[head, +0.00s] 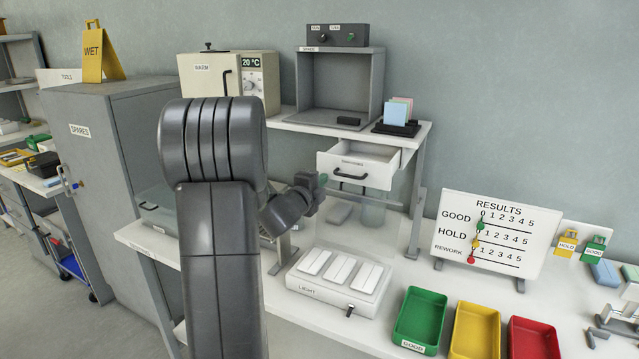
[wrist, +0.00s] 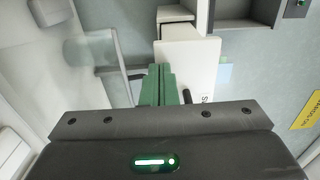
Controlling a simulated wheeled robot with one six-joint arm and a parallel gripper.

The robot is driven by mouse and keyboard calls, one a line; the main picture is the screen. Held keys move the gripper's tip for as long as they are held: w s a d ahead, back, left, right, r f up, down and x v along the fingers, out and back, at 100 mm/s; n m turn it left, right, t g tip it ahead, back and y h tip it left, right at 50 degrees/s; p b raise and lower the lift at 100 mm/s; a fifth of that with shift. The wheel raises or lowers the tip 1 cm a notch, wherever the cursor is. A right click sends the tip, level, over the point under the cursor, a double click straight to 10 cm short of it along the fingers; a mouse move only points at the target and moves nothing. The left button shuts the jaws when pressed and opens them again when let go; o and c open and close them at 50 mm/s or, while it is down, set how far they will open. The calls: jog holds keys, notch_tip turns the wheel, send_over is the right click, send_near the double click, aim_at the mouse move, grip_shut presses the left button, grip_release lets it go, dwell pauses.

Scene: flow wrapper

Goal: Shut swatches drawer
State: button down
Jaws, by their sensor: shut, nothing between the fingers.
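The swatches drawer (head: 358,170) is white, with a dark bar handle and a small label on its front. It hangs under the upper bench shelf and stands pulled out, with its empty-looking inside showing from above. My gripper (head: 323,179) is just left of the drawer front in the head view, partly behind my own arm. In the wrist view the green fingers (wrist: 159,84) are together with nothing between them. They overlap the left edge of the white drawer front (wrist: 194,60), close to its dark handle. I cannot tell whether they touch it.
A swatch holder (head: 397,128) and an open-front booth (head: 340,90) stand on the shelf above. Below are a light box (head: 339,279), a results board (head: 491,233) and green, yellow and red trays. A grey cabinet (head: 110,150) stands left of my arm.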

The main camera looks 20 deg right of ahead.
jog(key=x, duration=0.9)
jog(key=shift+w+d, duration=0.2)
jog(key=shift+w, duration=0.05)
jog(key=shift+s+f, duration=0.1)
